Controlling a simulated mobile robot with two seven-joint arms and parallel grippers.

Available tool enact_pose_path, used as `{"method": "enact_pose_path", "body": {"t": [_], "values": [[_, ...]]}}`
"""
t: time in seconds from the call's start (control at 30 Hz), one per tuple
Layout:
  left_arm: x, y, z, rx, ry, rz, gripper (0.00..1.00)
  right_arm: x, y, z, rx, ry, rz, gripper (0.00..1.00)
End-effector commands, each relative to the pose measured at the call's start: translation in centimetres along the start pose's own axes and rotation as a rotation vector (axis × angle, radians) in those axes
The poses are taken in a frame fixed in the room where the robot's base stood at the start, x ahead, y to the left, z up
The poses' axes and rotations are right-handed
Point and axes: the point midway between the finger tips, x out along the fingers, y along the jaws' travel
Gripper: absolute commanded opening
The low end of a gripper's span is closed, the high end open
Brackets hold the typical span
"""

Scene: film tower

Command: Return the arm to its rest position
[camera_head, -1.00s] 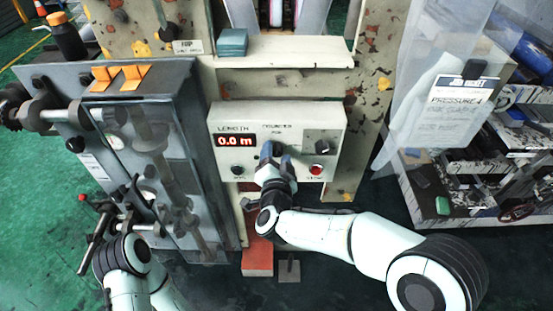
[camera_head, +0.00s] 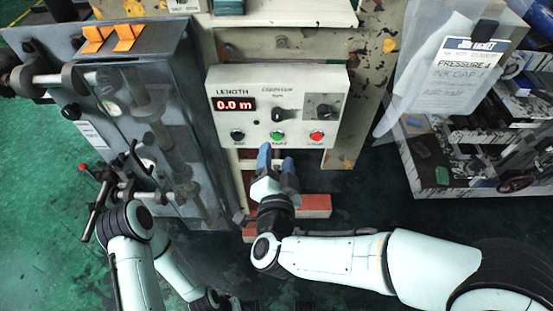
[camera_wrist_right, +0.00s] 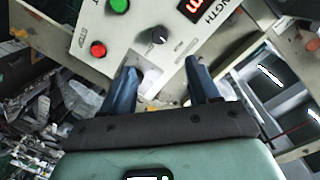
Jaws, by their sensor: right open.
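My right gripper (camera_head: 276,162) is open and empty, just below the lower edge of the control panel (camera_head: 228,85). Its two blue fingers stand apart, and they also show in the right wrist view (camera_wrist_right: 160,75) with nothing between them. The panel has a red "0.0 m" length display (camera_head: 234,104), a black knob (camera_head: 279,115), a green button (camera_head: 278,136) and a red button (camera_head: 317,136). My left arm is at the lower left of the head view, but I cannot make out its gripper's fingers.
A shelf unit (camera_head: 430,186) with a hanging job sheet (camera_head: 458,80) is at the right. A red block (camera_head: 315,206) lies low behind my right gripper.

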Motion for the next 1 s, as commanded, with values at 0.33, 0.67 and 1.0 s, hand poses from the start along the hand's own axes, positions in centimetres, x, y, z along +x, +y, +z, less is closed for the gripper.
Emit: {"method": "enact_pose_path", "body": {"t": [0.33, 0.67, 1.0], "values": [[0.0, 0.0, 0.0, 0.0, 0.0, 0.0, 0.6, 0.0, 0.0, 0.0, 0.0, 0.0, -0.001, 0.6], [-1.3, 0.4, 0.0, 0.001, 0.003, 0.001, 0.6, 3.1, 6.2, 4.4, -0.122, -0.158, 0.084, 0.6], [-4.6, 1.7, -0.2, 0.005, 0.012, 0.004, 0.6, -1.0, 28.1, 16.1, -0.273, -0.787, 0.38, 0.6]]}}
